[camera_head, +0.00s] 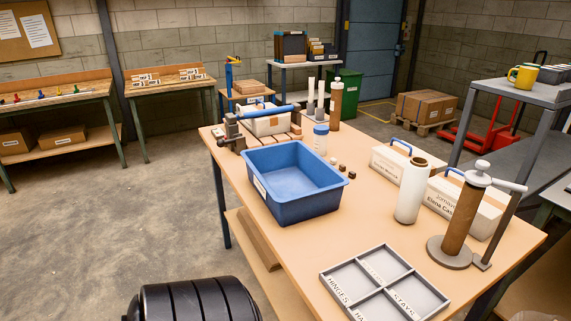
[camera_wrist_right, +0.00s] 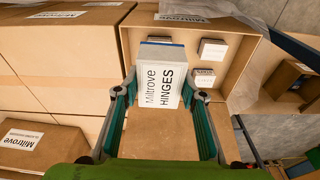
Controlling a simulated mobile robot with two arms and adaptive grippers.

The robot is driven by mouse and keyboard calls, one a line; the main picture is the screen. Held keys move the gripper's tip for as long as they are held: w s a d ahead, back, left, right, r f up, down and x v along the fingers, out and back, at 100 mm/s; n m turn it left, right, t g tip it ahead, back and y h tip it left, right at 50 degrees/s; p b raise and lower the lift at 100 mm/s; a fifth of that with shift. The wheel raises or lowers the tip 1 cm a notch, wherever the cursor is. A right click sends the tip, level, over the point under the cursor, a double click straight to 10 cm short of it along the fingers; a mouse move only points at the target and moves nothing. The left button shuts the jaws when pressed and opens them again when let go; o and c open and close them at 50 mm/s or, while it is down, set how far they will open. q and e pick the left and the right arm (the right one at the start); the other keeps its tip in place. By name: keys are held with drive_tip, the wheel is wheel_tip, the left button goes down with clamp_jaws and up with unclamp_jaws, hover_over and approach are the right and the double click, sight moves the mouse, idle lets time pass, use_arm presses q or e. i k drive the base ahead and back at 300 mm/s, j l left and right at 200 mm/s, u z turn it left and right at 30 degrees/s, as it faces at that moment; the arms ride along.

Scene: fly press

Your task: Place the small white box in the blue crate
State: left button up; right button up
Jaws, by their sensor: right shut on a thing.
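The small white box (camera_wrist_right: 160,88), labelled "Mitrove HINGES" with a blue edge, is in the right wrist view. My right gripper (camera_wrist_right: 159,96) is shut on it, with one green finger along each side. The box is in front of an open cardboard carton; I cannot tell whether it still touches anything there. The blue crate (camera_head: 310,208) stands on the wooden table in the head view, and its visible inside is empty. Neither gripper shows in the head view, and my left gripper is not in view.
The open carton (camera_wrist_right: 240,88) holds a few small labelled boxes; closed cartons (camera_wrist_right: 30,145) lie to its left. On the table (camera_head: 340,240), a grey divided tray (camera_head: 384,285), a white roll (camera_head: 411,190), a brown roll stand (camera_head: 458,225) and white toolboxes stand right of the crate.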

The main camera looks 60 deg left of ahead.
sight(283, 183)
drive_tip(key=k+j, duration=0.1)
drive_tip(key=j, duration=0.55)
drive_tip(key=k+j, duration=0.1)
drive_tip(key=j, duration=0.55)
drive_tip(key=k+j, duration=0.1)
drive_tip(key=j, duration=0.55)
drive_tip(key=k+j, duration=0.1)
drive_tip(key=j, duration=0.55)
drive_tip(key=k+j, duration=0.1)
drive_tip(key=j, duration=0.55)
drive_tip(key=k+j, duration=0.1)
drive_tip(key=j, duration=0.55)
drive_tip(key=k+j, duration=0.1)
drive_tip(key=j, duration=0.55)
